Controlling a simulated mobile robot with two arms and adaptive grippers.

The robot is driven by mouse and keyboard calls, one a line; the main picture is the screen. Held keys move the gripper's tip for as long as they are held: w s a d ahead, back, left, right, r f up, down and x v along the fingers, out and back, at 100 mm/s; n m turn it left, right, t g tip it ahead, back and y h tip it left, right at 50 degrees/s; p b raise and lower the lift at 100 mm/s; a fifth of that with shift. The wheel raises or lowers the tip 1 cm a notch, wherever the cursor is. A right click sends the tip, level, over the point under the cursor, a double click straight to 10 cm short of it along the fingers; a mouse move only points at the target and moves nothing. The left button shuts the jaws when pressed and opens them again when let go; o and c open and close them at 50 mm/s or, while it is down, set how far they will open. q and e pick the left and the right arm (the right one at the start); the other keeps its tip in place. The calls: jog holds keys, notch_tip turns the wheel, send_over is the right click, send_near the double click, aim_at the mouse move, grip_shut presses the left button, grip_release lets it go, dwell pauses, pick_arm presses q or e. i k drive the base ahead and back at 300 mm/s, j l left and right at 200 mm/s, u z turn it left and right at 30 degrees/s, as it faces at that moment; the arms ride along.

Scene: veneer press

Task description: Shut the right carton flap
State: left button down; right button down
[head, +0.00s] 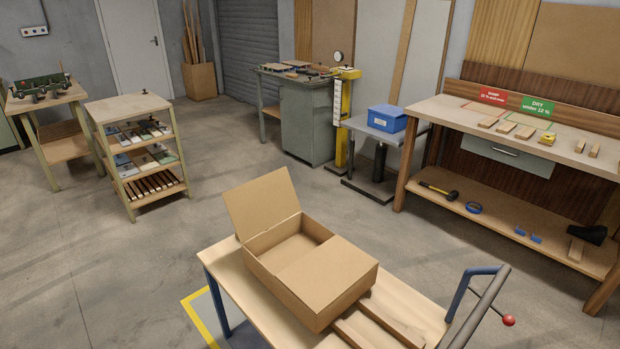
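A brown cardboard carton (281,285) sits on a wooden-topped trolley table in the lower middle of the head view. Its right flap (328,274) lies flat, or nearly flat, across the right half of the opening. Its left flap (262,204) stands up, leaning outward from the far left edge. The left half of the carton is open, and the part of the inside that shows looks empty. Neither of my grippers is in view.
The trolley top (232,281) also bears wooden strips (378,325) beside the carton. A grey handle (480,308) with a red knob (509,320) rises at its right. A workbench (440,106) stands at the right, a shelf rack (126,106) at the left. Open floor surrounds the trolley.

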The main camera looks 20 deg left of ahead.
aim_at(254, 207)
jog(key=j+z, duration=0.5)
jog(key=z, duration=0.2)
jog(key=j+z, duration=0.1)
jog(key=j, duration=0.3)
jog(key=k+j, duration=0.1)
jog(key=j, duration=0.35)
jog(key=j+z, duration=0.15)
jog(key=j, duration=0.25)
jog(key=k+j+z, duration=0.1)
jog(key=j, duration=0.3)
jog(key=k+j+z, duration=0.1)
jog(key=j, duration=0.3)
jog(key=k+j, duration=0.15)
jog(key=j, duration=0.25)
jog(key=z, duration=0.05)
